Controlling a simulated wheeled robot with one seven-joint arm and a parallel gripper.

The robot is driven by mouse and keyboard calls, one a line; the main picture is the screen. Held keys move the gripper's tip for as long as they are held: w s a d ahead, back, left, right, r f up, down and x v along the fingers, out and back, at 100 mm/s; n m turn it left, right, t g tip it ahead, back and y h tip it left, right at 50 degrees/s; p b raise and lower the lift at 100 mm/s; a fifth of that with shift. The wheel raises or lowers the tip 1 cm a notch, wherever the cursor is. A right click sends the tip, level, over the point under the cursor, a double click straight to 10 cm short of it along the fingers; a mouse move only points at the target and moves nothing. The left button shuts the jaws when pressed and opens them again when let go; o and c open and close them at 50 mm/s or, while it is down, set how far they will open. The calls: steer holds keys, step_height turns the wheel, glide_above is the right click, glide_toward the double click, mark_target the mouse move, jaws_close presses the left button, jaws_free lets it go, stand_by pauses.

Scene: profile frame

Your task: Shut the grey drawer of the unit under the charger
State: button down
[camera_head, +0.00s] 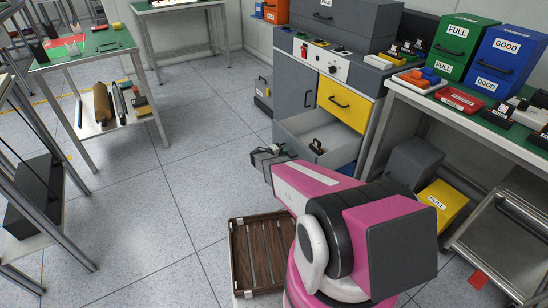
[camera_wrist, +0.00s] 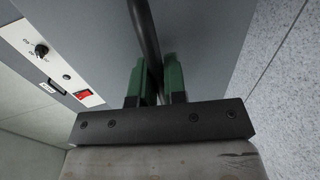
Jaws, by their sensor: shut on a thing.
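The grey drawer (camera_head: 322,128) of the unit stands pulled out below a shut yellow drawer (camera_head: 345,103), its inside partly visible. A small dark item (camera_head: 316,146) shows at the drawer; I cannot tell exactly how it sits. My gripper (camera_head: 277,150) is at the drawer's front, partly hidden by my pink arm. In the wrist view, my gripper's green fingers (camera_wrist: 160,82) are shut on a dark bar handle (camera_wrist: 146,35) on a grey front (camera_wrist: 95,40). The charger panel (camera_head: 322,60) with knobs and a red switch is above the drawers; a similar panel shows in the wrist view (camera_wrist: 50,50).
A brown slatted crate (camera_head: 236,262) lies on the floor near my arm. A green-topped bench (camera_head: 470,108) with bins stands to the right, a grey box (camera_head: 412,160) and yellow box (camera_head: 440,203) beneath it.

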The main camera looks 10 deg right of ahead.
steer(key=r+x, duration=0.2)
steer(key=x, duration=0.8)
steer(key=r+x, duration=0.2)
steer(key=x, duration=0.9)
steer(key=d+r+x, duration=0.1)
steer(key=r+x, duration=0.1)
steer(key=x, duration=0.9)
steer(key=shift+w+d+r, duration=0.2)
steer(key=shift+w+r, duration=0.1)
steer(key=shift+w, duration=0.05)
steer(key=c, duration=1.2)
jaws_free()
steer(key=shift+a, duration=0.1)
steer(key=v, duration=1.1)
steer(key=shift+s, duration=0.1)
steer(key=s+a+r+m+g+y, duration=0.1)
steer(key=s+a+r+g+y, duration=0.1)
steer(key=s+a+r+y, duration=0.3)
steer(key=s+a+r+m+g+y, duration=0.1)
steer(key=s+a+r+y, duration=0.3)
steer(key=s+a, duration=0.9)
steer(key=s+a+r+m+g+y, duration=0.2)
steer(key=s+a+r+y, duration=0.3)
steer(key=s, duration=1.3)
steer(key=shift+s+a+r+g+y, duration=0.1)
steer(key=shift+a+r+g+y, duration=0.05)
steer(key=shift+a+r, duration=0.95)
steer(key=shift+s+a+r+g+y, duration=0.15)
steer(key=shift+a+r, duration=0.75)
steer(key=shift+a, duration=0.45)
